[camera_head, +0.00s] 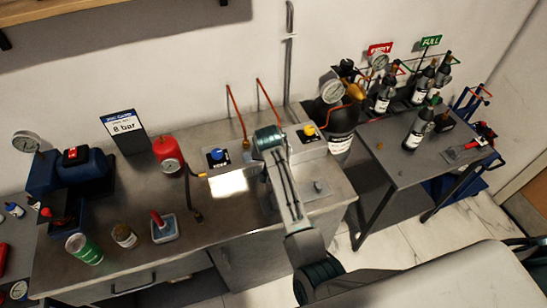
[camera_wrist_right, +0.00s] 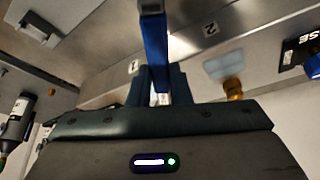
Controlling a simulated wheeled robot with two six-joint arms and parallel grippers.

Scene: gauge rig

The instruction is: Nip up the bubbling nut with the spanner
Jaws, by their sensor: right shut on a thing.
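My right arm reaches in from the lower right in the head view, and its wrist (camera_head: 268,140) is over the steel bench near the back wall. Its fingertips are hidden there. In the right wrist view my right gripper (camera_wrist_right: 160,98) is shut on a blue bar, which looks like the spanner (camera_wrist_right: 155,45); its dark far end is cut off by the frame's top edge. A brass fitting (camera_wrist_right: 232,88) stands to the right of the spanner, apart from it in the picture. I cannot tell which nut is bubbling; no bubbles show. My left gripper is not in view.
Two red pipes (camera_head: 236,106) rise at the wall behind my wrist. Blue (camera_head: 217,154) and yellow (camera_head: 309,130) knobs flank it. A red cylinder (camera_head: 166,150), green can (camera_head: 83,249) and small jar (camera_head: 124,235) stand left. A gas bottle (camera_head: 342,122) stands right.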

